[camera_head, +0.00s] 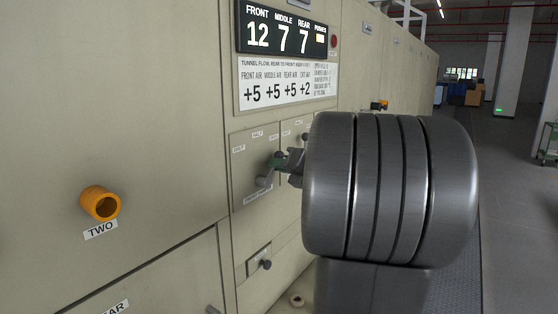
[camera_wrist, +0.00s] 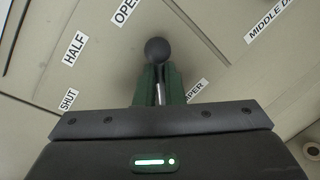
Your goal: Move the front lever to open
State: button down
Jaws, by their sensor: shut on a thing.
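The front lever (camera_head: 264,181) is on a labelled plate on the furnace wall, left of my forearm. In the wrist view its dark round knob (camera_wrist: 157,50) stands just beyond my fingertips, and part of its metal rod shows between them. My gripper (camera_head: 283,164) is shut on the lever, with green fingers on both sides in the wrist view (camera_wrist: 157,82). The SHUT label (camera_wrist: 68,99), HALF label (camera_wrist: 75,49) and OPEN label (camera_wrist: 125,12) curve around the knob's left and upper left. The lever's pivot is hidden in the wrist view.
The middle damper plate (camera_head: 292,131) adjoins on the right, partly hidden by my arm. A display panel (camera_head: 285,30) is above. An orange cylinder (camera_head: 100,203) marked TWO protrudes at left, and a small dark knob (camera_head: 265,264) sits below. Open floor (camera_head: 515,210) lies right.

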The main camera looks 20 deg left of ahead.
dwell(0.6)
jog(key=c, duration=1.5)
grip_release()
jog(key=shift+w, duration=0.1)
jog(key=shift+c, duration=0.2)
jog(key=b+v, duration=0.3)
jog(key=v, duration=1.1)
jog(key=shift+a+f, duration=0.1)
jog(key=shift+f, duration=0.05)
jog(key=p+x, duration=0.3)
jog(key=x, duration=1)
jog(key=shift+w+a, duration=0.25)
jog(key=shift+a, duration=0.1)
jog(key=shift+d, duration=0.15)
